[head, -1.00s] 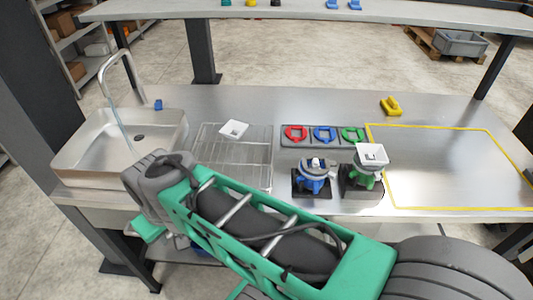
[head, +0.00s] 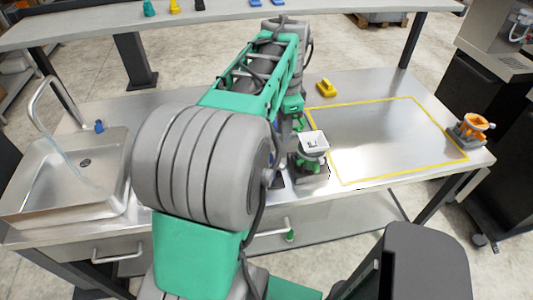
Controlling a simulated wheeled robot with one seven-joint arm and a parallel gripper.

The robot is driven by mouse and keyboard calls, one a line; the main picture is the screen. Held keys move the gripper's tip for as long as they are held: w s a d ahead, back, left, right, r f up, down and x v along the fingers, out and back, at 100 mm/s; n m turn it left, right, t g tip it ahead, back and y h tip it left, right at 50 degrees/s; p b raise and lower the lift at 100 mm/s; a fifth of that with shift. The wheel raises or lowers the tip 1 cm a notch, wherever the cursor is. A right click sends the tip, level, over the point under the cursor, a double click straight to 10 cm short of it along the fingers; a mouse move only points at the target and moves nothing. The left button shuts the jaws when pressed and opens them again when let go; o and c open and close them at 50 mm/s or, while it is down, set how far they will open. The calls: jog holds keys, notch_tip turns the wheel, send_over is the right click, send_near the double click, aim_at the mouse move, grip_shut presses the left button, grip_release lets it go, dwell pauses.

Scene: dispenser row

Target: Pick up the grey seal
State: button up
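I cannot make out a grey seal in the head view. The tray of coloured rings is hidden behind my arm. My gripper is also hidden behind my arm, so its fingers and anything in them cannot be seen. A green dispenser (head: 307,165) with a white square hopper (head: 313,142) on top stands on the counter, just right of my arm. An orange dispenser (head: 472,128) stands at the counter's right end.
A metal sink (head: 62,190) with a tap is at the left. A small blue item (head: 99,126) stands behind it. A yellow item (head: 326,89) lies near the back. The yellow-outlined area (head: 385,140) is clear. A raised shelf (head: 205,25) runs along the back.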

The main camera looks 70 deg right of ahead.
aim_at(283, 155)
notch_tip(283, 155, down, 8)
jog(key=shift+s+r+p, duration=0.1)
jog(key=shift+s+p, duration=0.05)
jog(key=shift+p, duration=0.65)
grip_shut()
